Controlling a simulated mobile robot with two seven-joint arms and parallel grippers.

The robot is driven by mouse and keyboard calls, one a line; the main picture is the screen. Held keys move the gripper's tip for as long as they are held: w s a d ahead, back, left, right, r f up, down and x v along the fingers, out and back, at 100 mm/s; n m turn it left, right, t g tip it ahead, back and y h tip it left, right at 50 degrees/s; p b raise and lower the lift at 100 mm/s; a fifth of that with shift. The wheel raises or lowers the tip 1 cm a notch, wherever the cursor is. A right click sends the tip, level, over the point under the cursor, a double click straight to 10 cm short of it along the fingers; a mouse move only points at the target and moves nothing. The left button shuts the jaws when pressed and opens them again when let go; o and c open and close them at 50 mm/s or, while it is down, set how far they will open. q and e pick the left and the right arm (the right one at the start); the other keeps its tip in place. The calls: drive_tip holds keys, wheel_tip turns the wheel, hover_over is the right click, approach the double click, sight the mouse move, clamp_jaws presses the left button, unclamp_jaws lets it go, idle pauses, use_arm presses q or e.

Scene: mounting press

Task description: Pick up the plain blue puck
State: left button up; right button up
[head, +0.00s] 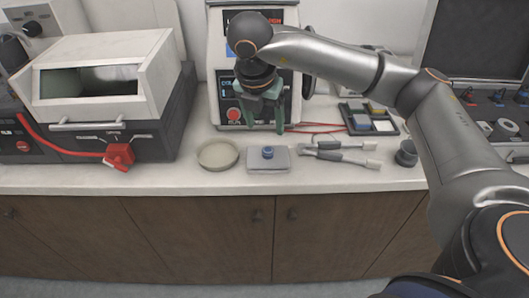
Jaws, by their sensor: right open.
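A small blue puck (267,152) sits on a light grey block (259,159) near the front of the counter. My right gripper (264,128) hangs from above, pointing down, with its green fingers apart. It is above and a little behind the puck, apart from it and empty. My left gripper is not in view.
A round shallow dish (218,155) lies left of the block, and grey-handled tools (340,153) lie to its right. The mounting press (232,103) stands behind my gripper. A black tray (370,119) with coloured pieces and a dark round cup (406,154) are further right.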

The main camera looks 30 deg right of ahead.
sight(268, 150)
drive_tip(key=x, duration=0.9)
drive_tip(key=shift+s+a+f+p, duration=0.2)
drive_tip(key=shift+a+p, duration=0.05)
drive_tip(key=shift+p, duration=0.05)
drive_tip(key=shift+c, duration=0.2)
clamp_jaws()
